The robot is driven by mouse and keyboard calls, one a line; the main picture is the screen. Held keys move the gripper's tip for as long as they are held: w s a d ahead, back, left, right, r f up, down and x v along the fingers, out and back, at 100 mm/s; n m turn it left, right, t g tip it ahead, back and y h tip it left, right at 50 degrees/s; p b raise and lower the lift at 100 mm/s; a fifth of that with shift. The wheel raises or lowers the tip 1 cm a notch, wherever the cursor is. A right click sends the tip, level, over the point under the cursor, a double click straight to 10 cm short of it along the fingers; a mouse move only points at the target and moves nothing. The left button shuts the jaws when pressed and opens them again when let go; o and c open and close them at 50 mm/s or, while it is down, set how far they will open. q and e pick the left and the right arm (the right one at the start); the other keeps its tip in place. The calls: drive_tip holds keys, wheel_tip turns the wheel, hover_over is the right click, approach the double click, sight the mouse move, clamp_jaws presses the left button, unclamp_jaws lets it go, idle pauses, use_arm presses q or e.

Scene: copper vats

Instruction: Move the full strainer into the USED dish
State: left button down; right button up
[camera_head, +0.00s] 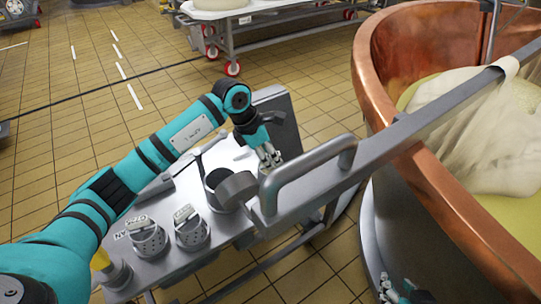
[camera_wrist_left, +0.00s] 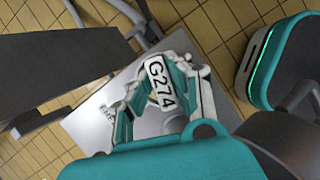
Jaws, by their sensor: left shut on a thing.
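My left gripper (camera_head: 269,158) is over the far right part of the metal table (camera_head: 215,252), behind a thick grey handle. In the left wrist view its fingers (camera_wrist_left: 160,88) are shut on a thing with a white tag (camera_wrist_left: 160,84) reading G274. The thing's body is hidden, so I cannot tell whether it is the full strainer. I cannot make out a USED dish. My right gripper (camera_head: 390,290) shows partly at the bottom.
A grey bar with a handle (camera_head: 310,175) crosses above the table and reaches over the copper vat (camera_head: 440,190). A dark cylindrical vessel (camera_head: 216,184) stands mid-table. A dark upright panel (camera_head: 281,120) stands at the far edge. Tiled floor is open at the left.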

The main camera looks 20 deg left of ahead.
use_arm(q)
drive_tip(key=shift+f, duration=0.3)
drive_tip(key=shift+f+b, duration=0.4)
use_arm(e)
drive_tip(key=w+r+t, duration=0.1)
drive_tip(key=w+a+r, duration=0.1)
drive_tip(key=w+r+t+y, duration=0.1)
drive_tip(key=shift+a+t, duration=0.25)
drive_tip(key=shift+t, duration=0.05)
idle(0.4)
use_arm(q)
drive_tip(key=shift+f, duration=0.3)
use_arm(e)
drive_tip(key=shift+w+a+r+t, duration=0.15)
drive_tip(key=shift+w+r+t, duration=0.35)
drive_tip(key=shift+r, duration=0.1)
use_arm(q)
drive_tip(key=shift+f+b, duration=0.3)
drive_tip(key=shift+b, duration=0.1)
use_arm(e)
drive_tip(key=shift+w+a+r+t, duration=0.15)
drive_tip(key=shift+w+r+t, duration=0.05)
drive_tip(key=shift+r, duration=0.2)
drive_tip(key=shift+w+a+r+t, duration=0.1)
drive_tip(key=shift+w+r+t, duration=0.1)
drive_tip(key=shift+r, duration=0.2)
idle(0.5)
